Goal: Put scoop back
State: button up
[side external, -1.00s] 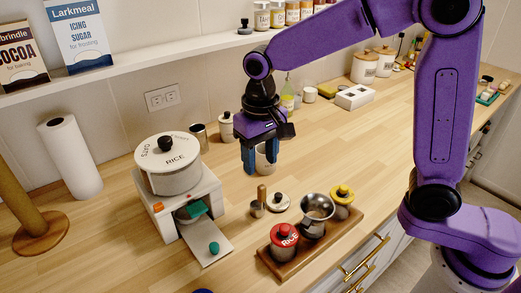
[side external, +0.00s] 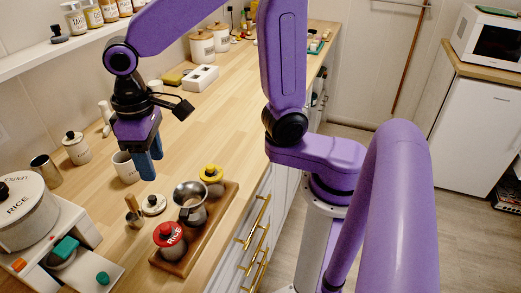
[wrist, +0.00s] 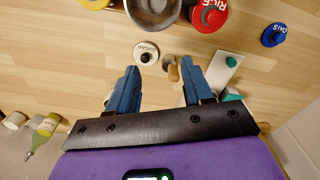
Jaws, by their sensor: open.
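A small metal scoop (side external: 133,219) with a wooden handle stands on the wooden counter, beside a loose white lid with a black knob (side external: 153,205). In the wrist view the scoop's handle (wrist: 173,73) appears between my fingers and beyond them, beside the lid marked SUGAR (wrist: 145,54). My gripper (side external: 151,163) is open and empty, pointing down above the counter behind the scoop; its blue fingers (wrist: 161,75) are apart. A white lidless jar (side external: 124,168) stands close behind the scoop, partly overlapped by the gripper in the side view. Its inside is hidden.
A wooden tray (side external: 213,228) holds a red-lidded RICE jar (side external: 169,240), a metal pitcher (side external: 190,203) and a yellow-lidded jar (side external: 211,174). A scale with a RICE pot (side external: 24,215) stands at left. A lidded jar (side external: 76,149) and metal cup (side external: 45,171) stand behind.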

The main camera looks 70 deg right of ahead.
jog(key=s+d+f+n, duration=0.1)
jog(key=s+d+n, duration=0.3)
jog(key=s, duration=0.5)
jog(key=s+d+f+n, duration=0.1)
jog(key=s+d+n, duration=0.3)
jog(key=s+d, duration=0.4)
jog(key=shift+s+d+f, duration=0.15)
jog(key=shift+s+f, duration=0.2)
jog(key=shift+s, duration=0.05)
